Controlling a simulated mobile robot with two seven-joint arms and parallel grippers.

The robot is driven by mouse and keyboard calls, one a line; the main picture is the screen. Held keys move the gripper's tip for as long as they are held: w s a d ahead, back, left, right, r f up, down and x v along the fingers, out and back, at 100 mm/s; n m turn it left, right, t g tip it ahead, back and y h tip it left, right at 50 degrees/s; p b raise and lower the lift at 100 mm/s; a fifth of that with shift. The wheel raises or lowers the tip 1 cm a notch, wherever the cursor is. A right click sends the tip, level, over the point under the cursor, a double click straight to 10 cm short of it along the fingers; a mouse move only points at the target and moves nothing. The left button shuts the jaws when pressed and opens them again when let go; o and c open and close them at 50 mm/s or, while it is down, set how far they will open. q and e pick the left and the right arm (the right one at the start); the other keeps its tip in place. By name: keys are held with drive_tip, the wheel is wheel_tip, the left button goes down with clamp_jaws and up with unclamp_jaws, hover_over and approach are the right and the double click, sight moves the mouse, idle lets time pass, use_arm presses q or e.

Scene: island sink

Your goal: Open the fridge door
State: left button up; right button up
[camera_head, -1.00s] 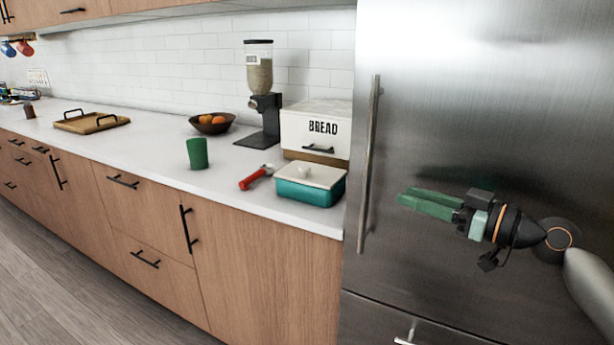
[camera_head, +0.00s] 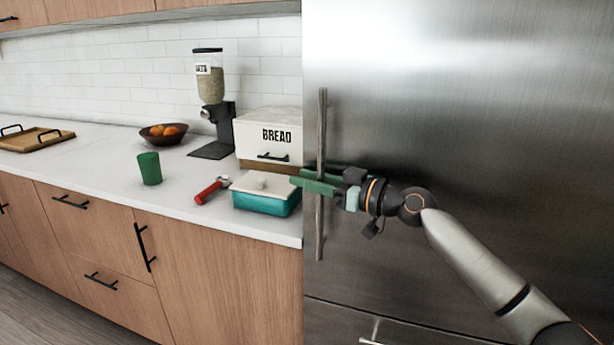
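The fridge door (camera_head: 450,130) is a large brushed steel panel on the right, and it is shut. Its long vertical steel handle (camera_head: 321,125) runs along the door's left edge. My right gripper (camera_head: 300,179), with green fingers, is at the handle's middle height. Its fingers point left and reach across the handle, which appears to lie between them. They look slightly apart, and contact with the bar cannot be made out. My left gripper is not in view.
The white counter left of the fridge holds a teal box (camera_head: 266,202) with a white lid, a red-handled tool (camera_head: 211,190), a bread box (camera_head: 268,130), a green cup (camera_head: 149,168), a grain dispenser (camera_head: 212,95) and a fruit bowl (camera_head: 164,134). A drawer handle (camera_head: 372,333) sits below the door.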

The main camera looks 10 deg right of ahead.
drive_tip(key=shift+a, duration=0.1)
clamp_jaws()
idle(1.4)
